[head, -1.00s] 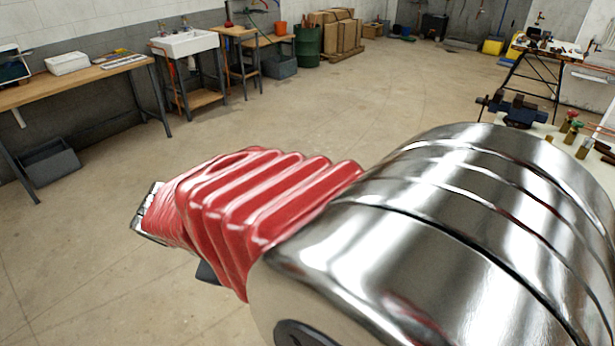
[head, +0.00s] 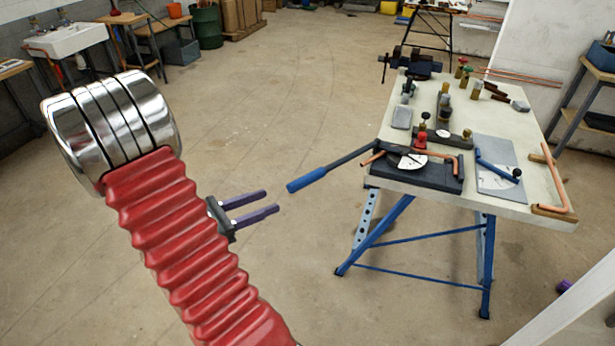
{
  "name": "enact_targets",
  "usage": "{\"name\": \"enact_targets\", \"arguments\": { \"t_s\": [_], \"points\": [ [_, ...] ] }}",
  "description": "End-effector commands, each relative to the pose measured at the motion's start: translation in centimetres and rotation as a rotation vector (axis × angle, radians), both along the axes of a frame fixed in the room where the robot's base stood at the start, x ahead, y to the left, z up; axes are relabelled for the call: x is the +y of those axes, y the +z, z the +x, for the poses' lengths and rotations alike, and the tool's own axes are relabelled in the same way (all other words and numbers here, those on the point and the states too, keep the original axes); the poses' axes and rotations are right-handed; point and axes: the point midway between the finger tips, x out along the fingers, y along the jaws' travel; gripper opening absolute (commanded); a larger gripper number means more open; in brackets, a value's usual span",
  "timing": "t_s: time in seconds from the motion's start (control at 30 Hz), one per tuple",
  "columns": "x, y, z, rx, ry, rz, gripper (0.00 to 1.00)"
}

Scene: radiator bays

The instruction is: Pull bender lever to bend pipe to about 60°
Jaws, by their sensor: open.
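The bender (head: 420,166) is a dark block with a white dial at the near left of the workbench top. Its lever has a blue grip (head: 307,180) that sticks out left, past the bench edge, over the floor. A copper pipe (head: 447,158) lies in the bender, with a short end showing left of the dial. My gripper (head: 272,201) has two purple fingers, spread apart and empty. They point right toward the blue grip, a little left of and below its end in the picture, and do not touch it.
The workbench (head: 520,128) has folding blue legs. A vise (head: 415,63) sits at its far end, with valves and fittings along the top. A grey plate (head: 497,160) with a blue-handled tool and a bent copper pipe (head: 556,180) lie right of the bender. Open floor lies left of the bench.

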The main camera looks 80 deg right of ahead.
Motion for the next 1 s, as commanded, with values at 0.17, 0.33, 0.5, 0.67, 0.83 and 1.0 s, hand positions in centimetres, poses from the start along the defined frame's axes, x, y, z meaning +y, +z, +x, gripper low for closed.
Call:
{"name": "enact_targets", "arguments": {
  "t_s": [0.17,0.33,0.5,0.67,0.83,1.0],
  "points": [
    [-2.3,-1.7,-0.3,0.142,0.045,0.003,0.42],
    [-3.1,-2.2,-0.2,0.19,0.066,0.001,0.42],
    [-3.1,-2.2,-0.2,0.192,0.068,0.0,0.42],
    [-3.2,-2.2,-0.2,0.191,0.067,0.001,0.42],
    [-3.6,-2.2,-0.6,0.191,0.064,0.001,0.42],
    [-4.9,-2.2,-1.6,0.189,0.063,0.002,0.42]
  ]
}}
